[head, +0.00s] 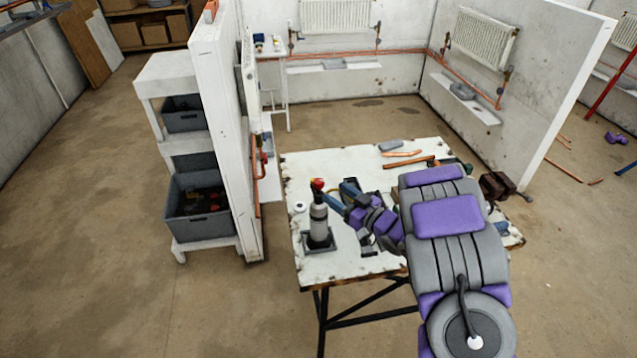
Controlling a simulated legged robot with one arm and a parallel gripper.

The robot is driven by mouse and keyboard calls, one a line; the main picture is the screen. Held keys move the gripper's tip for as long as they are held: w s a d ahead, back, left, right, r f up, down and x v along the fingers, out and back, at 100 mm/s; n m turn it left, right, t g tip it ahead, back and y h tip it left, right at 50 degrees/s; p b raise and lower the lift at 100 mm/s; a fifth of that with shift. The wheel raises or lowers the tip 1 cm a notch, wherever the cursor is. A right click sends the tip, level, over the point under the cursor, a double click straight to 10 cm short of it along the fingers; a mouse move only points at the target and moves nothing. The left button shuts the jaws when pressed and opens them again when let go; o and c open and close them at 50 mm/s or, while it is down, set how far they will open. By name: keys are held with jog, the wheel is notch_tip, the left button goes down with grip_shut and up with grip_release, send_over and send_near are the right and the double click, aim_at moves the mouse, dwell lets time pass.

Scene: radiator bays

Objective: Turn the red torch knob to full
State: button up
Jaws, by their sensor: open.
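The torch (319,222) is a grey cylinder standing upright in a dark square base on the white worktable (325,268). Its red knob (318,184) is at the top, with a small yellow part beside it. I see no clear contact with the knob, and nothing shows between the fingers. The knob's setting is too small to read. My arm hides the right part of the table.
Copper pipes (408,162) and a grey block (391,145) lie at the table's back. A white roll (299,206) is left of the torch. A partition wall (226,140) with shelved grey bins (199,210) stands left. Radiators (336,15) hang behind. Floor at the front left is clear.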

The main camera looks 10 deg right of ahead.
aim_at(323, 184)
jog(key=x, duration=0.8)
jog(key=shift+w+b, duration=0.1)
jog(key=shift+b, duration=0.3)
jog(key=shift+c, duration=0.3)
jog(key=c, duration=0.9)
